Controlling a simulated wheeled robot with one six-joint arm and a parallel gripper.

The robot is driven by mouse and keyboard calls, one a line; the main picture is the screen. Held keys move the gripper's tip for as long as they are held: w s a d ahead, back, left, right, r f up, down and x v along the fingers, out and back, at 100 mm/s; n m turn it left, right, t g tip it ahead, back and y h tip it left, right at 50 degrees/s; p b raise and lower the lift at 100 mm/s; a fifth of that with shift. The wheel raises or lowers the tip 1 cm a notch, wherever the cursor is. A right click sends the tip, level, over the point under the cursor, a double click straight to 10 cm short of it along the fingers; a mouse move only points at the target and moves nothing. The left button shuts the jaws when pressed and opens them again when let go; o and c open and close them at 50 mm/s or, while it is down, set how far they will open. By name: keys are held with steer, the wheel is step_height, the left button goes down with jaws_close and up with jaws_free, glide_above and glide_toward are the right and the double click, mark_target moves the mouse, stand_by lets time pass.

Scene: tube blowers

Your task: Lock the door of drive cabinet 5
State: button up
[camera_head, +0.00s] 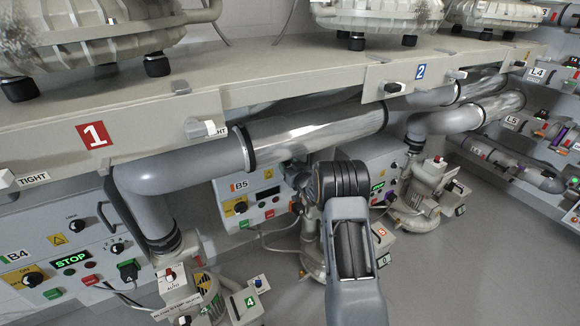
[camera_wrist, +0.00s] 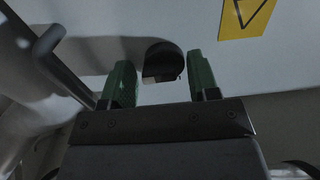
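Drive cabinet 5, marked B5 (camera_head: 222,190), stands under the bench in the head view, partly hidden by a pipe and my arm. Its lock cannot be made out there. In the wrist view, a dark round knob (camera_wrist: 163,58) sits on a pale panel (camera_wrist: 110,28), with a yellow triangle sign (camera_wrist: 246,17) to its right and a bar handle (camera_wrist: 50,42) to its left. My gripper (camera_wrist: 160,64) is open, with a green finger on each side of the knob. I cannot tell whether either finger touches it. My gripper is hidden behind my arm in the head view.
A shiny pipe (camera_head: 315,130) runs above cabinet 5 beneath the bench (camera_head: 260,75). Cabinet B4 (camera_head: 40,282), showing STOP, stands at the left. Pump units (camera_head: 415,190) and a small control box (camera_head: 243,305) stand low nearby. Grey floor (camera_head: 480,255) is clear at the right.

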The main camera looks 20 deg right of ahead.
steer(key=c, duration=0.6)
steer(key=shift+c, duration=0.2)
